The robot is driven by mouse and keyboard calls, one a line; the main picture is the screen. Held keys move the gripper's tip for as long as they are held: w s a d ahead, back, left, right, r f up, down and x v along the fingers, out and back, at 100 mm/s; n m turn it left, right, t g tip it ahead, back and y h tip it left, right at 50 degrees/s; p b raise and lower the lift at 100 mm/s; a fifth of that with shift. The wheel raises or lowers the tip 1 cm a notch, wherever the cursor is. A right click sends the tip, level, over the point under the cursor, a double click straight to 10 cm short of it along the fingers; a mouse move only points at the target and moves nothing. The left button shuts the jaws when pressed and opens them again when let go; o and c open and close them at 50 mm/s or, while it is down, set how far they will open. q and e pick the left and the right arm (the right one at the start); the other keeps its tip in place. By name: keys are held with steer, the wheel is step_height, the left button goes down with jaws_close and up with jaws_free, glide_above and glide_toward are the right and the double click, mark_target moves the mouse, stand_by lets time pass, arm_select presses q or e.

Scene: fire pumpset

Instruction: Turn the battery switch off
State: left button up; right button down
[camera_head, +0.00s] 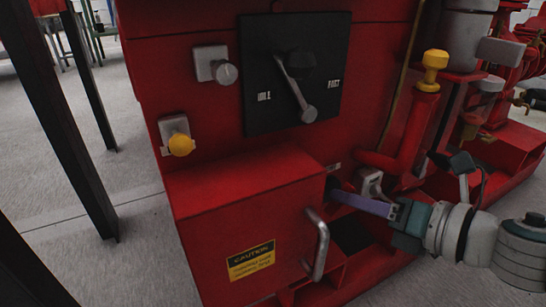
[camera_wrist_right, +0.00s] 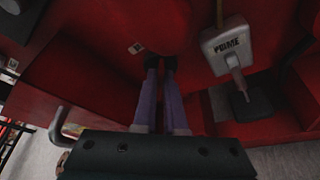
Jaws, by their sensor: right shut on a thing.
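My right gripper (camera_head: 332,190) reaches in from the right, beside the red battery box (camera_head: 245,205). Its long purple fingers are close together and closed on a small dark part, taken to be the battery switch (camera_wrist_right: 160,62), on the red panel. In the wrist view the fingertips (camera_wrist_right: 160,72) meet this dark part below a small pale label (camera_wrist_right: 137,47). In the head view the switch is mostly hidden behind the fingers and the box corner. Its turned position cannot be made out. My left gripper is not in view.
A PRIME unit (camera_wrist_right: 228,45) with a lever stands right of the fingers in the wrist view. The box has a grey handle (camera_head: 318,245). A black panel with a grey lever (camera_head: 295,90), a grey knob (camera_head: 226,73) and a yellow knob (camera_head: 181,144) sit above.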

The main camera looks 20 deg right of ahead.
steer(key=shift+d+f+m+t+y+b, duration=0.15)
steer(key=shift+m+t+y+b, duration=0.3)
steer(key=shift+m+b, duration=0.7)
steer(key=shift+f+m+t+y+b, duration=0.25)
steer(key=shift+m+y+b, duration=0.45)
steer(key=shift+m, duration=0.8)
steer(key=shift+d+f+m+t+y+b, duration=0.1)
steer(key=shift+m+t+y+b, duration=0.4)
steer(key=shift+m+b, duration=0.65)
steer(key=shift+m, duration=0.3)
steer(key=shift+r, duration=0.1)
steer(key=c, duration=1)
jaws_free()
